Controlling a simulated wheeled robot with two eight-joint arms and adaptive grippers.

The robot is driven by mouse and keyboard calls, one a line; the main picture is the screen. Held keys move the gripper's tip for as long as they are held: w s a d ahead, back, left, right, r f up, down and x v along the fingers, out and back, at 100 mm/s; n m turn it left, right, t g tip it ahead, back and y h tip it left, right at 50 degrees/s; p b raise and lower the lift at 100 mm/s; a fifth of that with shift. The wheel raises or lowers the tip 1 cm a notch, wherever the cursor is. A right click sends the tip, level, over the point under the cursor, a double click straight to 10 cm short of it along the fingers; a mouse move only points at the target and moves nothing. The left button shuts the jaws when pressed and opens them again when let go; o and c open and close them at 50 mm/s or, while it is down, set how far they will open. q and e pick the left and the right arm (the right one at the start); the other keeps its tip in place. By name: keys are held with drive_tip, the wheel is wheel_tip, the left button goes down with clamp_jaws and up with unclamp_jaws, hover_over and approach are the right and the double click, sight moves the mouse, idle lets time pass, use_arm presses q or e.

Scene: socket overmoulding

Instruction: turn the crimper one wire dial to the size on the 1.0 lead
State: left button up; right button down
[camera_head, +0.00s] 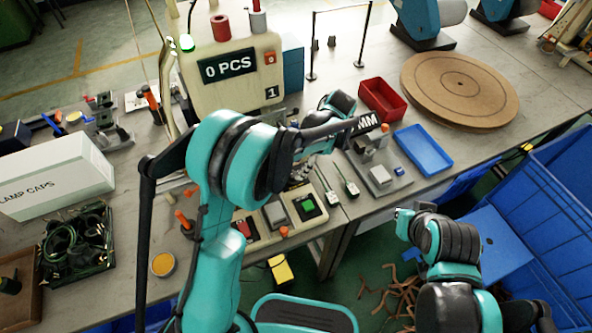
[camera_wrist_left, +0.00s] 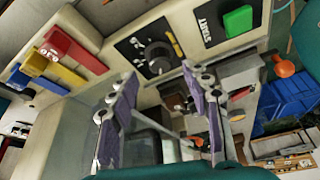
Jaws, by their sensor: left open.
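Crimper one (camera_head: 230,75) is the cream machine with the "0 PCS" display and a "1" label. In the left wrist view its black dial (camera_wrist_left: 157,52) sits on a dark panel with small markings, too small to read. My left gripper (camera_wrist_left: 158,75) is open, its two fingers apart with purple pads, in front of the dial panel. The dial shows beyond the fingertips, and nothing is held between them. In the head view my left arm covers much of the machine's front. My right arm (camera_head: 445,240) is low at the right; its jaws are unclear. I cannot pick out the 1.0 lead.
A green START button (camera_wrist_left: 238,20) and red, yellow and blue parts (camera_wrist_left: 72,50) flank the dial. The bench holds a red bin (camera_head: 382,98), a blue tray (camera_head: 424,150), a round wooden turntable (camera_head: 460,88) and a white box (camera_head: 55,178).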

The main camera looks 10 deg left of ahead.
use_arm(q)
drive_tip(key=v, duration=0.7)
drive_tip(key=shift+d+r, duration=0.2)
drive_tip(key=shift+r, duration=0.15)
